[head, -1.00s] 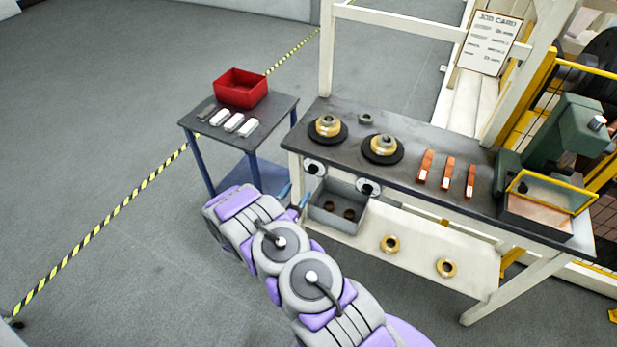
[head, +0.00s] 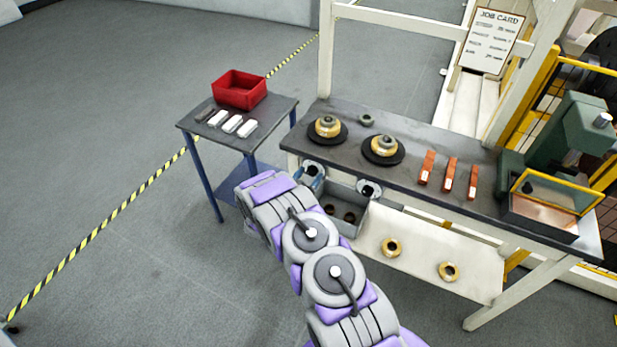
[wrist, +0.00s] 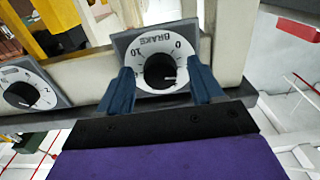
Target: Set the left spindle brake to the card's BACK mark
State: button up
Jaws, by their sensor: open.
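The left spindle brake dial (head: 313,167) is on the bench's front edge, partly covered by my gripper in the head view. In the wrist view this white dial plate (wrist: 150,82) appears upside down, reading BRAKE, with 0 and 10 legible. Its black knob (wrist: 160,71) has a pale line toward the right of the picture. My gripper (wrist: 163,76) is open, its blue fingers on either side of the knob; whether they touch it I cannot tell. The job card (head: 493,42) hangs on the frame behind the bench; its lines are too small to read.
The right brake dial (head: 369,189) is close beside, also in the wrist view (wrist: 22,92). A grey bin (head: 351,218) hangs just below. Spindles with brass rings (head: 326,127) and orange blocks (head: 449,174) stand on the bench. A side table (head: 270,116) is left.

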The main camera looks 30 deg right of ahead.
jog(key=c, duration=1.1)
jog(key=shift+o, duration=0.2)
jog(key=shift+r+p, duration=0.1)
jog(key=shift+p, duration=0.2)
